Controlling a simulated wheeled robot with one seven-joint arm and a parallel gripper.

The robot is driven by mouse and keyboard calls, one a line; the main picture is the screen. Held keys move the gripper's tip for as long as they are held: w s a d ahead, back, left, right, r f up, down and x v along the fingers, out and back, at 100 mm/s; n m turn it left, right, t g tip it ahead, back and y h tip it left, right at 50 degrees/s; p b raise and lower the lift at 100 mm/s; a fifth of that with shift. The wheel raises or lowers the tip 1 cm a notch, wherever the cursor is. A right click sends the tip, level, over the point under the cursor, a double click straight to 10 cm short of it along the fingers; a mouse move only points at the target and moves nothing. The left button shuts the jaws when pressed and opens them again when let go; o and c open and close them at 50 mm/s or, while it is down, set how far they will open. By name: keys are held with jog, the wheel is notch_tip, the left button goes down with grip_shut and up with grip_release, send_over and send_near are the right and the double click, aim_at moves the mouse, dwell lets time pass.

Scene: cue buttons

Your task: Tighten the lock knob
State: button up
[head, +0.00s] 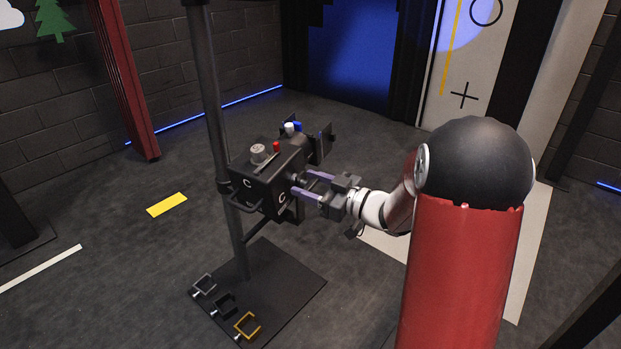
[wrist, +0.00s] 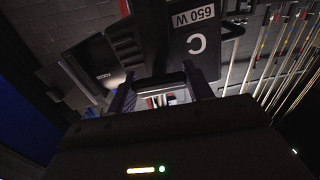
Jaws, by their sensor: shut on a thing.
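A black stage lamp (head: 262,187) is mounted on an upright grey pole (head: 218,110) in the head view. Its side with a white "C" and a "650 W" label also shows in the wrist view (wrist: 198,45). My gripper (head: 306,184) reaches in from the right, with its purple fingers at the lamp's side. It is shut on a small dark part there, which I take to be the lock knob (head: 293,179). The fingers cover much of that part. In the wrist view the two fingers stand apart, with a dark bar between them.
The lamp's top carries a grey knob (head: 258,152), a red one (head: 276,147), a white one (head: 290,128) and a blue one (head: 298,126). Grey, black and yellow clamps (head: 247,326) lie on the pole's base plate (head: 285,285). Open floor lies left of the pole.

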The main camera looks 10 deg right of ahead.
jog(key=shift+m+p, duration=0.35)
jog(key=shift+m, duration=0.25)
jog(key=o, duration=1)
jog(key=v, duration=0.8)
jog(key=shift+w+a, duration=0.1)
